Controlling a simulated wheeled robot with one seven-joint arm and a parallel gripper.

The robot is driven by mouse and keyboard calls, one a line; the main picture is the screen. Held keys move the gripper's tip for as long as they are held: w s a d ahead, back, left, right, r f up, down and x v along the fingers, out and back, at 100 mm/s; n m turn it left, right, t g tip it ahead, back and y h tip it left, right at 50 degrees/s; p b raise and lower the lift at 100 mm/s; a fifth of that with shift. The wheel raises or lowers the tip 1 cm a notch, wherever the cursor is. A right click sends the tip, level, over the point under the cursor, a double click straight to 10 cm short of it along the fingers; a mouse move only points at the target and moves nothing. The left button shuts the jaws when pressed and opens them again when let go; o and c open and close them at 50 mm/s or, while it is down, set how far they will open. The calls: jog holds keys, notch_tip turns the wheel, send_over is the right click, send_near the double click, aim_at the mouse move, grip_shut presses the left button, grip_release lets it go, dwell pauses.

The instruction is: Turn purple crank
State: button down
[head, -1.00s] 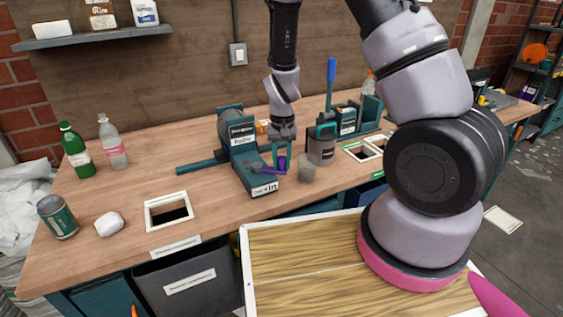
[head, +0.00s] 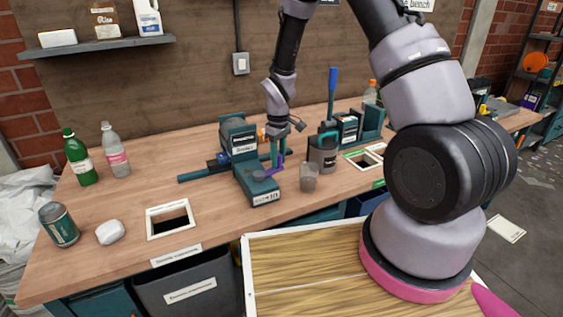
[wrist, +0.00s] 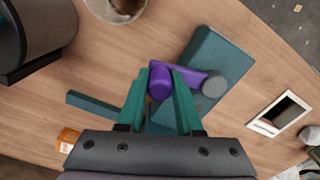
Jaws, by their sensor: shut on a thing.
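The purple crank (wrist: 188,76) is an arm with an upright round knob, fixed by a grey hub to a teal machine (head: 243,150) on the bench. In the wrist view my gripper (wrist: 160,82) has its green fingers on both sides of the purple knob and is shut on it. In the head view my gripper (head: 277,152) reaches down at the right side of the teal machine, and the crank shows as a small purple piece beside the fingers. The fingers partly hide the crank there.
Bottles, a can (head: 59,226) and a white lump (head: 110,232) stand at the left, near a framed hole (head: 151,224).

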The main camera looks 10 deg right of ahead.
jog(key=shift+w+a+n, duration=0.65)
jog(key=shift+a+n, duration=0.1)
jog(key=shift+n, duration=0.6)
jog(key=shift+w+a+n, duration=0.6)
jog(key=shift+a+n, duration=0.1)
jog(key=shift+n, duration=0.7)
jog(key=shift+w+a+n, duration=0.65)
jog(key=shift+a+n, duration=0.1)
jog(key=shift+n, duration=0.6)
jog(key=c, duration=0.6)
grip_release()
notch_tip(320, 180, up, 11)
jog(key=shift+f, duration=0.1)
